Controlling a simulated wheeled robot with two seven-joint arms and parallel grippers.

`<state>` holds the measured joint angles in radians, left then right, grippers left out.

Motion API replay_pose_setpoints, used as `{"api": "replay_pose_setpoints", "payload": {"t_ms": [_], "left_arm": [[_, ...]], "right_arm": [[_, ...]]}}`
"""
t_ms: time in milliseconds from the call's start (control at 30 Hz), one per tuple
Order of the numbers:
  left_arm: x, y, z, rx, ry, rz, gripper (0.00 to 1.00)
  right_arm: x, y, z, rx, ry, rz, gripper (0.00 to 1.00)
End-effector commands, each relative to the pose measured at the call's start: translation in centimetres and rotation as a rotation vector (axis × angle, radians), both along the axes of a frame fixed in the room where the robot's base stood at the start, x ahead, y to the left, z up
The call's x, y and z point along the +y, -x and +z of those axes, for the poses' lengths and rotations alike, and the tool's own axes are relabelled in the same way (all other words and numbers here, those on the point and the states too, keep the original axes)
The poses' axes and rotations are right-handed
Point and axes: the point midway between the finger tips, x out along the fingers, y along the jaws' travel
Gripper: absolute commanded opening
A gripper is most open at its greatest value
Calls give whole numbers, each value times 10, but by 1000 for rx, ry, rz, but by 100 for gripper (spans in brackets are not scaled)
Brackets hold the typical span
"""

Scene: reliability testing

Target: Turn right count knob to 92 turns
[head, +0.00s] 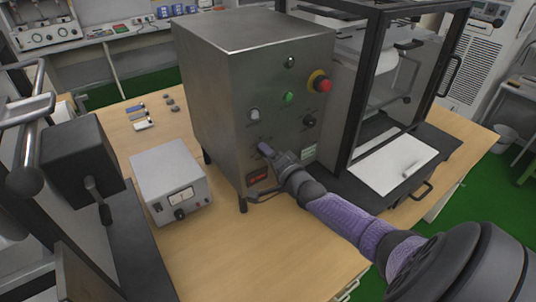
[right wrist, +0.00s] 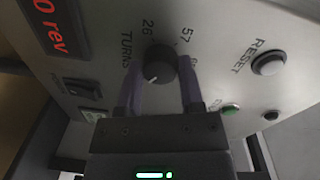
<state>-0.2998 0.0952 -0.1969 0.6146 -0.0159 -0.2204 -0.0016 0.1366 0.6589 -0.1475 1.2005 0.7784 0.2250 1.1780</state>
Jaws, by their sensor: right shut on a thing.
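The black turns knob (right wrist: 160,66) is on the metal control panel (right wrist: 215,45) of the steel box. Its white mark points to the lower left in the right wrist view. The label TURNS and the numbers 26 and 57 stand around it. My right gripper (right wrist: 162,84) has its two purple fingers on either side of the knob and is shut on it. In the head view my right gripper (head: 266,150) is at the lower panel and hides this knob. A red display (right wrist: 50,27) shows "0 rev", cut off at the left. My left gripper is not in view.
The steel box (head: 225,85) stands on a wooden table (head: 225,240). Its panel also has a red emergency button (head: 319,81), a green button (head: 289,97) and other knobs. A grey meter box (head: 170,182) is to the left, a black-framed cabinet (head: 362,90) to the right.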

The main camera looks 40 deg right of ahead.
Motion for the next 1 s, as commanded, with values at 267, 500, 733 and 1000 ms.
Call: {"api": "replay_pose_setpoints", "payload": {"t_ms": [267, 500, 733, 1000], "left_arm": [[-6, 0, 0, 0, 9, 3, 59], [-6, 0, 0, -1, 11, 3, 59], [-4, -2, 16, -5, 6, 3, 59], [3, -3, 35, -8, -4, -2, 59]], "right_arm": [[0, 0, -1, 3, -1, 0, 82], [0, 0, 0, 1, 0, 0, 83], [4, 25, 4, 4, -2, 1, 83], [12, 86, 5, 3, -2, 1, 83]]}}
